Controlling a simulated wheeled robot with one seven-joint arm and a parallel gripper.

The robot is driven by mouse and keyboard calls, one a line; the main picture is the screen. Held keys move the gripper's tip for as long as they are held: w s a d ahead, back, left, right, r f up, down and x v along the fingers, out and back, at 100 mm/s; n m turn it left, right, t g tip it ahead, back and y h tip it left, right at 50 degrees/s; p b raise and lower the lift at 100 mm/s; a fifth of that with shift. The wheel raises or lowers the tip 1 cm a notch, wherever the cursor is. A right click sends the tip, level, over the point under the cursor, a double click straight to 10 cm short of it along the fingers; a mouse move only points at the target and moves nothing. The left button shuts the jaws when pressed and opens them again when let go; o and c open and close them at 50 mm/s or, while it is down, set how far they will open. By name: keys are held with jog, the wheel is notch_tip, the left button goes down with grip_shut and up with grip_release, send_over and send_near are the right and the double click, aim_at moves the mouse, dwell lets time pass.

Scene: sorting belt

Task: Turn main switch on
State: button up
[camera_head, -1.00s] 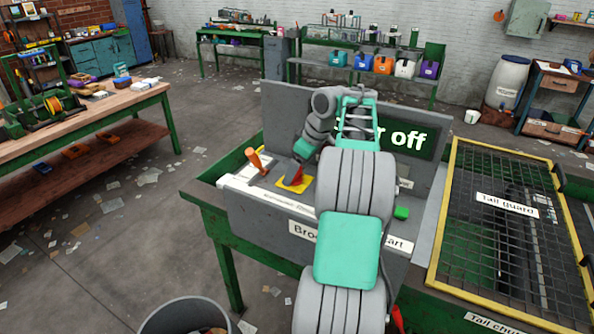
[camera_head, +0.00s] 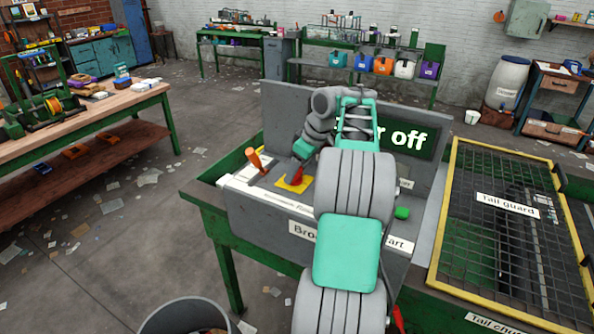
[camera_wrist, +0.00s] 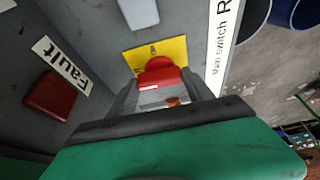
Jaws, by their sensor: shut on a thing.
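The main switch is a red handle (camera_head: 298,176) on a yellow plate (camera_head: 284,184), set in the top of the grey control console. My gripper (camera_wrist: 163,92) is shut on the red handle, with a finger on each side. The lower part of the handle is partly hidden between the fingers. The dark green screen (camera_head: 408,140) on the console reads "off", its first word partly hidden by my arm.
An orange lever (camera_head: 254,159) stands left of the switch. A green button (camera_head: 402,213) sits to the right. A dark red lamp (camera_wrist: 50,97) lies near a "Fault" label (camera_wrist: 62,65). A yellow-framed mesh guard (camera_head: 455,190) stands right of the console. A bin (camera_head: 186,312) stands on the floor.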

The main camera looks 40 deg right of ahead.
jog(key=shift+f, duration=0.1)
jog(key=m+h+b, duration=0.1)
jog(key=m+b, duration=0.1)
jog(key=m+h+b, duration=0.1)
jog(key=m+b, duration=0.2)
jog(key=shift+a+f, duration=0.1)
jog(key=shift+a, duration=0.05)
jog(key=m+b, duration=0.1)
jog(key=m, duration=0.1)
jog(key=m+h+b, duration=0.1)
jog(key=m, duration=0.1)
jog(key=shift+a+m+h, duration=0.15)
jog(key=shift+m+h, duration=0.15)
jog(key=m, duration=0.2)
jog(key=r+m+g+h+p, duration=0.1)
jog(key=m, duration=0.1)
jog(key=shift+a, duration=0.15)
jog(key=m+g+h+p, duration=0.1)
jog(key=m+p, duration=0.2)
jog(key=shift+f, duration=0.1)
jog(key=shift+f+m+g+p, duration=0.1)
jog(key=shift+m+g+p, duration=0.2)
jog(key=shift+m+p, duration=0.15)
jog(key=o, duration=1.4)
jog(key=shift+f, duration=0.1)
jog(key=shift+c, duration=0.2)
